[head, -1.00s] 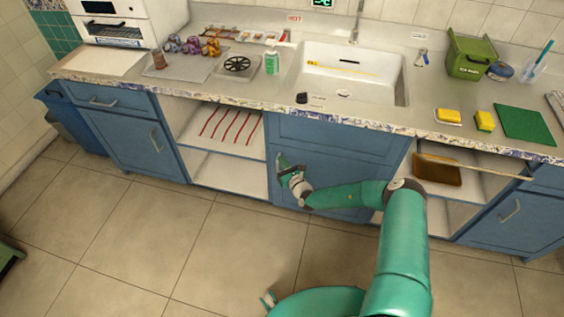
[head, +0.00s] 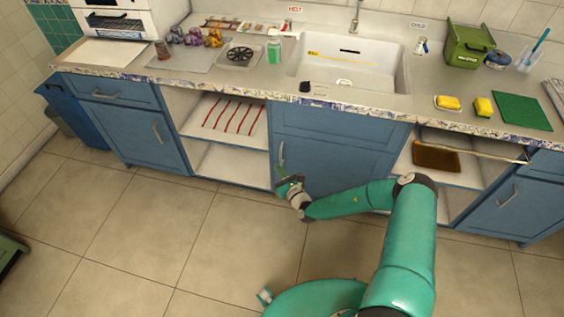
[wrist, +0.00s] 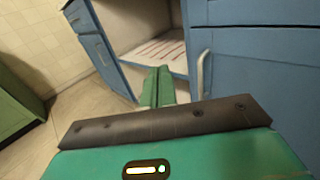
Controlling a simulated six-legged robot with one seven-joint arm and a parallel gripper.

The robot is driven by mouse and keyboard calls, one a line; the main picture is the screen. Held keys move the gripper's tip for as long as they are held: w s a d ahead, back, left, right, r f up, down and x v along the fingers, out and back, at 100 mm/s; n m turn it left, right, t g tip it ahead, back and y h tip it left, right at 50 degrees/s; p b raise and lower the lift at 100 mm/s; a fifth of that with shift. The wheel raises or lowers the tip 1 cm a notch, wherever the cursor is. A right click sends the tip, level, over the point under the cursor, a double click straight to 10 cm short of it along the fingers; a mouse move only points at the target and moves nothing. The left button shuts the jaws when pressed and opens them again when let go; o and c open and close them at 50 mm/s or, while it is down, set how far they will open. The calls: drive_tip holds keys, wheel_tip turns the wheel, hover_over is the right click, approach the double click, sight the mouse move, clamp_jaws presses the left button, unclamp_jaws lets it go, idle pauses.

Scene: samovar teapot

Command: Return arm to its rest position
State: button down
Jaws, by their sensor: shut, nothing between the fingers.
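My gripper (head: 281,173) is in front of the blue cabinet door under the sink, just below and beside its vertical handle (head: 282,153). In the wrist view my green fingers (wrist: 157,86) are together with nothing between them. The same handle shows to the right of the fingers in the wrist view (wrist: 203,72), apart from them. The cabinet door (head: 325,165) appears closed. My green arm stretches out low from the right side of the head view.
An open shelf (head: 232,115) with red stripes is left of the door. Another open shelf with a brown board (head: 436,156) is on the right. The counter holds a sink (head: 350,68), sponges, a green mat (head: 522,111) and a green bin (head: 468,45). The tiled floor (head: 170,220) is clear.

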drive_tip(key=shift+s+a, duration=0.2)
drive_tip(key=shift+s, duration=0.35)
drive_tip(key=shift+s+a, duration=0.15)
drive_tip(key=shift+s, duration=0.35)
drive_tip(key=shift+r, duration=0.1)
drive_tip(key=s+a+r+n+g+y, duration=0.25)
drive_tip(key=r+n+g, duration=0.25)
drive_tip(key=r+n, duration=0.3)
drive_tip(key=s+a+r+n+g+y, duration=0.1)
drive_tip(key=s+r+n+g+y, duration=0.1)
drive_tip(key=s+r+n+g, duration=0.45)
drive_tip(key=s+a+r+n+g+y, duration=0.1)
drive_tip(key=a+r+n+g+y, duration=0.15)
drive_tip(key=r+n, duration=0.65)
drive_tip(key=s+d+r+n+t+h, duration=0.1)
drive_tip(key=s+d+r+n+h, duration=0.2)
drive_tip(key=s+d+r+h, duration=0.4)
drive_tip(key=s+d+r+n+t+h, duration=0.2)
drive_tip(key=s+d+r+n+h, duration=0.2)
drive_tip(key=s+d+r+h, duration=0.3)
drive_tip(key=s+d+r, duration=0.4)
drive_tip(key=s+r, duration=0.5)
drive_tip(key=r, duration=0.2)
drive_tip(key=shift+s+r+h, duration=0.25)
drive_tip(key=shift+s+h, duration=0.05)
